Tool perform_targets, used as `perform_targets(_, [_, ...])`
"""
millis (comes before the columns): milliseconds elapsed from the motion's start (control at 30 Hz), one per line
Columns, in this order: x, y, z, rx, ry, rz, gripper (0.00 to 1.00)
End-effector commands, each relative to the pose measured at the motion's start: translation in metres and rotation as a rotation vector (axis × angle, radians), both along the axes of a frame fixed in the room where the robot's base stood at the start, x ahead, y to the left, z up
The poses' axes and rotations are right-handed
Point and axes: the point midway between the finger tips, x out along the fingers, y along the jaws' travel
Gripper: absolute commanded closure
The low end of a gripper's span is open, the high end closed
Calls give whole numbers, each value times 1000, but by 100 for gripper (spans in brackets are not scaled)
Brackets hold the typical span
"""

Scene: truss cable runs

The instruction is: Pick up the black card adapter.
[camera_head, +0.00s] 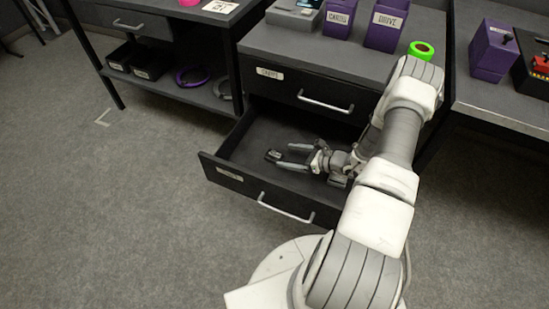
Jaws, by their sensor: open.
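The black card adapter (273,155) looks like a small dark block and lies inside the open lower drawer (228,171), toward its left side. My gripper (282,156) is inside the same drawer, reaching in from the right, with its fingers pointing left. The two fingers are spread open and nothing is between them that I can make out. The adapter sits just beyond the fingertips, close to them; whether it touches them I cannot tell. My arm hides the right part of the drawer.
The closed upper drawer (285,90) is above the open one. Purple boxes (386,25) and a green tape roll (421,50) stand on the worktop. A left shelf holds black bins (150,64) and rings (192,76). The floor at left is clear.

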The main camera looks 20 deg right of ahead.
Motion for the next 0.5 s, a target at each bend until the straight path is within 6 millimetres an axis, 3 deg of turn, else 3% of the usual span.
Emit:
perform_targets(267, [17,18,-25,0,-1,4,7])
perform_targets(500, [32,30,-29,0,0,1,7])
